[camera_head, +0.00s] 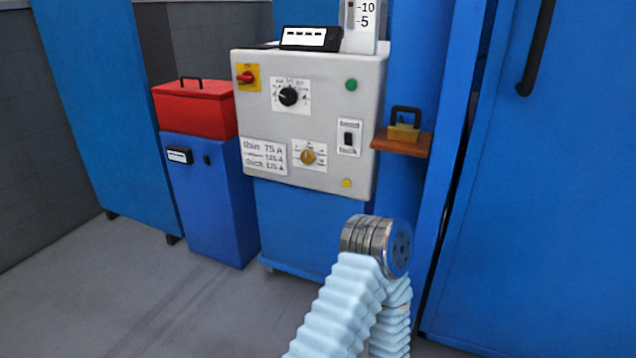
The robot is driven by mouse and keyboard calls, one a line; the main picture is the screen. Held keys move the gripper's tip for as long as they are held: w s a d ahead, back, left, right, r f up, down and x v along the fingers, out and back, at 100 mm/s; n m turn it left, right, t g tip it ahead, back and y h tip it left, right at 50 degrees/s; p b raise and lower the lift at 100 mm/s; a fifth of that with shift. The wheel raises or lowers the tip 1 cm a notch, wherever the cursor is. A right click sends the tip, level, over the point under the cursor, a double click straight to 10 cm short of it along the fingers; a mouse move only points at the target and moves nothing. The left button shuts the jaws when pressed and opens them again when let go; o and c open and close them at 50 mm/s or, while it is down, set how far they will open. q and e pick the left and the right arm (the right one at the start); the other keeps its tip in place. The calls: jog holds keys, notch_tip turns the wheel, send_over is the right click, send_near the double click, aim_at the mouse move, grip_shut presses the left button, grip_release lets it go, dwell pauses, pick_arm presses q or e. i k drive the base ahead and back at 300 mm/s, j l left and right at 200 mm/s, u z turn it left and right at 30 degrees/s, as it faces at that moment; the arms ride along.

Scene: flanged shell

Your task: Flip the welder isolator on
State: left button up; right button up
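The welder (220,115) is a light grey control box on a blue base. A red rotary switch on a yellow plate (246,77), which looks like the isolator, sits at the upper left of its front. Its red handle appears roughly sideways; the plate's lettering is too small to read. A black dial (288,97), a brass-coloured knob (308,157) and a black rocker switch (348,139) are on the same panel. Neither gripper shows. A metal joint of my arm, with a pale blue ribbed sleeve, stands low in front of the box; which arm it belongs to is unclear.
A red toolbox (195,108) sits on a blue cabinet (208,205) left of the welder. A brass padlock (404,131) rests on a brown shelf (402,147) to the right. A large blue door (545,190) fills the right side. The grey floor at lower left is clear.

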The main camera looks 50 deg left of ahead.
aim_at(248, 77)
jog(key=u, duration=1.6)
